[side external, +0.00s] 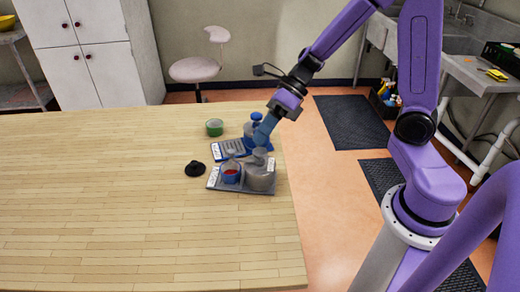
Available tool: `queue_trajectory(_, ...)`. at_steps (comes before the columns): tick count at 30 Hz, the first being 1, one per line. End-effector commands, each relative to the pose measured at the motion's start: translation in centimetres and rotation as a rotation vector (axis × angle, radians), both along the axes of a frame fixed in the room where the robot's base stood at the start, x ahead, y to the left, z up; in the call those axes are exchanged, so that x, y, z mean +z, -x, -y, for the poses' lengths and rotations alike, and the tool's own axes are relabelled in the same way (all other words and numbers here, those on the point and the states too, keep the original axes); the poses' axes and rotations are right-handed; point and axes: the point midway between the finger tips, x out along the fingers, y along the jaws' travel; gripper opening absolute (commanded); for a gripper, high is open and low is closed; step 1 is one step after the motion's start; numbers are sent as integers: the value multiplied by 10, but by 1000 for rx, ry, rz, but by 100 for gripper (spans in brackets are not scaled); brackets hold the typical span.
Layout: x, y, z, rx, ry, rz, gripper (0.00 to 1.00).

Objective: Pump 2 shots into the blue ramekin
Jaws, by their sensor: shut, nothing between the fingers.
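The blue ramekin (231,178) stands on the front grey tray (238,190) near the table's right edge, with red contents showing inside. A grey pump dispenser (260,178) stands on the same tray, just right of the ramekin. Its grey head is partly hidden by my gripper. My gripper (260,143) is shut and empty, pointing down at the top of this dispenser. I cannot tell whether the fingertips touch the head. A second dispenser with a blue head (256,116) stands behind, partly hidden by my gripper.
A blue-and-grey tray (228,150) lies behind the front tray. A green ramekin (214,127) stands at the back left of it. A black knob-shaped object (195,169) lies left of the front tray. The wooden table (120,200) is clear to the left and front.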

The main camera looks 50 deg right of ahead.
Motion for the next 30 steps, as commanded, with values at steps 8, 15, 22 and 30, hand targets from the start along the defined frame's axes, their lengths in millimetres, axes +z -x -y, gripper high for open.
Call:
queue_trajectory(8, 0, 0, 0, 0, 0, 0, 0)
queue_trajectory(15, -2, 0, 0, 0, 0, -2, 0)
queue_trajectory(22, -9, 0, 0, 0, 1, -1, 0)
queue_trajectory(30, -9, 0, 0, 0, 0, 0, 0)
